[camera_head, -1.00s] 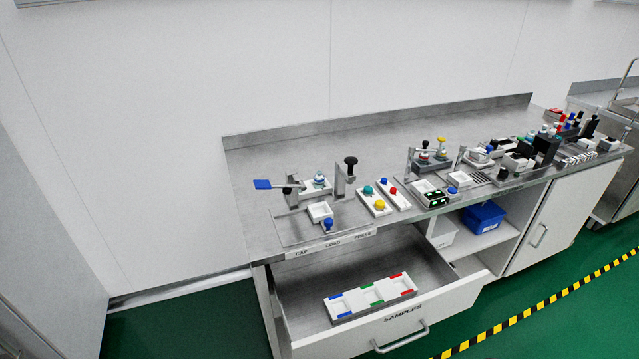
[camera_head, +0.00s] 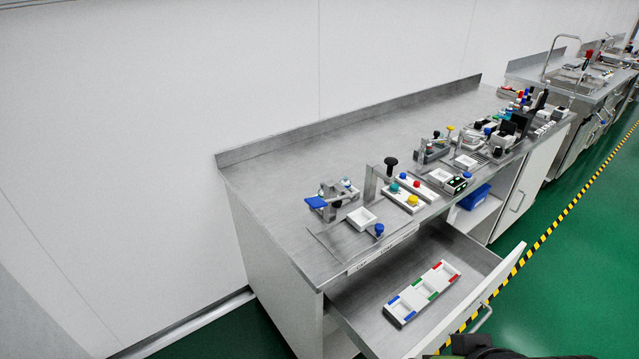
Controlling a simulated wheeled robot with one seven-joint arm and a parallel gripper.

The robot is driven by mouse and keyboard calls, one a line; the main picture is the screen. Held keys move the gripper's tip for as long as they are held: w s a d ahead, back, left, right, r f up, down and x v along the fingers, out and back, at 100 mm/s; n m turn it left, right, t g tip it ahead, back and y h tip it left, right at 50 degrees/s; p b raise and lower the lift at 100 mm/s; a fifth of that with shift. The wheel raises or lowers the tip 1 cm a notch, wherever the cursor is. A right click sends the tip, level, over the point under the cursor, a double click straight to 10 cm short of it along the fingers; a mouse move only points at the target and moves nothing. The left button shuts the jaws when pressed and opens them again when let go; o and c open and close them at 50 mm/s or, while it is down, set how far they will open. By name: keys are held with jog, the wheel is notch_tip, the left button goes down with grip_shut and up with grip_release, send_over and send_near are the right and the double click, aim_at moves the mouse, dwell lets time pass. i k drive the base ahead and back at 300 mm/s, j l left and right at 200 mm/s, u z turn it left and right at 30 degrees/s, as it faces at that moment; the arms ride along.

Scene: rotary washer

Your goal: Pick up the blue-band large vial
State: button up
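I cannot pick out the blue-band large vial for certain. A white tray (camera_head: 411,312) with blue, green and red marks lies in the open drawer (camera_head: 366,303); its square wells look empty. A small blue-topped item (camera_head: 378,230) stands at the front of the left bench station, beside a white square dish (camera_head: 361,219). Other small capped items near the station's back are too small to identify. My gripper's fingers are not in view; a dark shape at the bottom edge may be part of my arm.
The steel bench (camera_head: 270,190) runs from lower left to upper right. Its drawer front (camera_head: 470,310) juts into the aisle. A blue paddle (camera_head: 315,202) and a black-knobbed post (camera_head: 390,166) rise from the station. Green floor (camera_head: 575,270) is clear at right.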

aim_at(345, 182)
jog(key=i+j, duration=0.15)
jog(key=j, duration=0.2)
jog(key=i+j+z, duration=0.15)
jog(key=j, duration=0.2)
jog(key=i+j, duration=0.2)
jog(key=j, duration=0.2)
jog(key=i+j+z, duration=0.1)
jog(key=j, duration=0.3)
jog(key=i+j+z, duration=0.1)
jog(key=j, duration=0.25)
jog(key=i+j, duration=0.15)
jog(key=j, duration=0.25)
jog(key=i+j+z, duration=0.15)
jog(key=i+j, duration=0.15)
jog(key=k+j+z, duration=0.1)
jog(key=i+u, duration=0.1)
